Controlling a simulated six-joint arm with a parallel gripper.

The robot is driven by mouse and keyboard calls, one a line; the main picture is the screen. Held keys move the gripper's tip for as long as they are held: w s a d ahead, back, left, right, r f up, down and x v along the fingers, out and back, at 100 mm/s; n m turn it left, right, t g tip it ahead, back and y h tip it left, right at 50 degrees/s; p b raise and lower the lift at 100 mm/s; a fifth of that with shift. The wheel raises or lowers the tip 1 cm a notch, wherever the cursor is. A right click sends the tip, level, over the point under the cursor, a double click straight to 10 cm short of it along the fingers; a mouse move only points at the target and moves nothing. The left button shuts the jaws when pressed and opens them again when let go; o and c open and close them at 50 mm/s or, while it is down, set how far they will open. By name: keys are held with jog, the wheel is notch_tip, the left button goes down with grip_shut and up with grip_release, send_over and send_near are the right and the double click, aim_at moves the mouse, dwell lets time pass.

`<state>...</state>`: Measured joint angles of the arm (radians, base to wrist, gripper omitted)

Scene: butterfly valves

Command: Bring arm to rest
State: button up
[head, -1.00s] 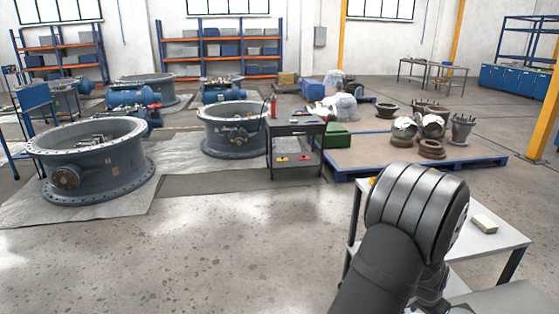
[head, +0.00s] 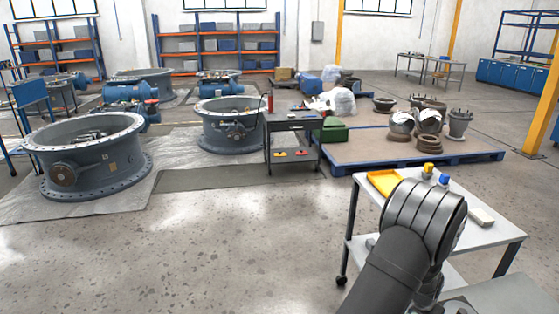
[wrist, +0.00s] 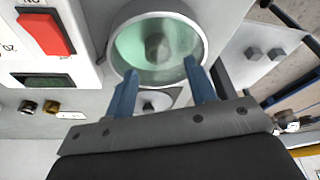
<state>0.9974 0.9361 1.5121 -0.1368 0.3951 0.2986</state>
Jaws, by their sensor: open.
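My arm (head: 425,225) is bent over the right front of the head view, in front of a white-topped cart (head: 490,233). My gripper is hidden in the head view. In the wrist view my gripper (wrist: 161,70) has two blue fingers standing apart, with nothing seen held between them. Beyond the fingertips is a round metal-rimmed vessel or window (wrist: 157,45) with a green inside and a dark round shape in its middle. I cannot tell whether the fingers touch it.
In the wrist view a white panel with a red switch (wrist: 46,33) is close at left. The cart carries a yellow tray (head: 383,183), small bottles and a pale block (head: 481,217). A blue-edged pallet (head: 410,158) stands behind it.

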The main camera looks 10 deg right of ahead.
jog(key=s+r, duration=0.8)
jog(key=s, duration=0.4)
jog(key=s+d+m+g, duration=0.2)
jog(key=s+d+m, duration=0.3)
jog(key=s+d, duration=1)
jog(key=w+f, duration=0.2)
jog(key=w, duration=0.1)
jog(key=w+d+f, duration=0.1)
jog(key=w+f, duration=0.1)
jog(key=w, duration=0.1)
jog(key=w+d+f, duration=0.1)
jog(key=w+f, duration=0.1)
jog(key=w, duration=0.1)
jog(key=shift+w+d+f, duration=0.15)
jog(key=shift+w+f, duration=0.15)
jog(key=shift+w, duration=0.25)
jog(key=shift+o, duration=0.2)
